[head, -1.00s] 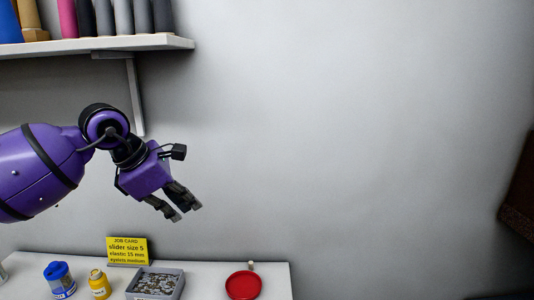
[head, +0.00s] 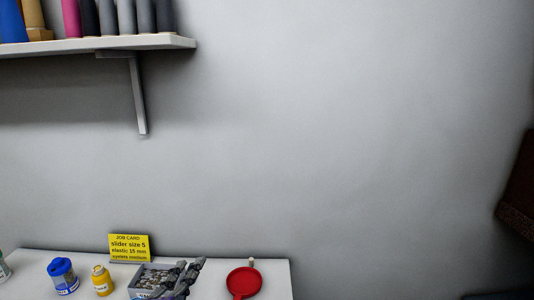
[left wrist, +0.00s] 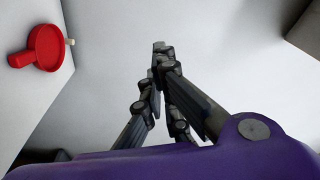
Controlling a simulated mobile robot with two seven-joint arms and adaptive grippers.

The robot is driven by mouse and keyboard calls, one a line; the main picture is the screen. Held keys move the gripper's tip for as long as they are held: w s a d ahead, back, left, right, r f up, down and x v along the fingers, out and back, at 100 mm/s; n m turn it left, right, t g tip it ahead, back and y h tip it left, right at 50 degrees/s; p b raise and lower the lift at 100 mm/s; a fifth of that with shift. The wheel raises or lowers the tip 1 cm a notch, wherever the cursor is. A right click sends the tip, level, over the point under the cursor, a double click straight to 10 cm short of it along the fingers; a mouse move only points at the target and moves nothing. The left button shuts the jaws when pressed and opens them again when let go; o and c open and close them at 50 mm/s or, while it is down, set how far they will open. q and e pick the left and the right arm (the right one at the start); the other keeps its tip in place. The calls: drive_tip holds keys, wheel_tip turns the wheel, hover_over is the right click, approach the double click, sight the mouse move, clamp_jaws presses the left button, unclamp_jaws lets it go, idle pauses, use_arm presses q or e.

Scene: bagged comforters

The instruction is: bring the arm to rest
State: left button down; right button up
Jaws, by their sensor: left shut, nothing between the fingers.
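My left gripper (head: 186,270) shows at the bottom of the head view, with only its dark fingers in the picture. They are shut with nothing between them. The fingers overlap the grey tray of small metal parts (head: 148,272) in the picture; I cannot tell the height between them. In the left wrist view the left gripper's fingers (left wrist: 160,50) come together at their tips, above my purple wrist housing. My right gripper is in neither view.
A white table (head: 210,284) holds a red dish (head: 244,282), a blue-lidded jar (head: 62,276), a yellow bottle (head: 102,280) and a yellow job card (head: 129,247). A shelf (head: 110,44) with rolls is upper left. The red dish also shows in the left wrist view (left wrist: 46,46).

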use_arm(q)
drive_tip(key=s+a+f+n+g+y, duration=0.3)
drive_tip(key=s+a+f+n+g, duration=0.15)
drive_tip(key=s+f, duration=0.45)
drive_tip(key=s+a+f+n+g+y, duration=0.3)
drive_tip(key=s+a+f+n+g, duration=0.25)
drive_tip(key=f, duration=0.45)
drive_tip(key=s+d+f+n+g+h, duration=0.1)
drive_tip(key=s+f+n+g, duration=0.15)
drive_tip(key=s, duration=0.55)
drive_tip(key=s+d+f+n+g, duration=0.1)
drive_tip(key=s+f+g, duration=0.15)
drive_tip(key=s, duration=0.65)
drive_tip(key=s+d+f+n+g+h, duration=0.1)
drive_tip(key=s+d+f+n+g, duration=0.15)
drive_tip(key=s, duration=0.55)
drive_tip(key=w+d+f+m+t+h, duration=0.1)
drive_tip(key=w+d+f+t, duration=0.1)
drive_tip(key=w+f+t, duration=0.5)
drive_tip(key=shift+w+d+f, duration=0.4)
drive_tip(key=shift+w+f, duration=0.45)
drive_tip(key=shift+f, duration=1.3)
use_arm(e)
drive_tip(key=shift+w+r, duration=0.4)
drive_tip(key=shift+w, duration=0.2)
use_arm(q)
drive_tip(key=shift+t, duration=0.25)
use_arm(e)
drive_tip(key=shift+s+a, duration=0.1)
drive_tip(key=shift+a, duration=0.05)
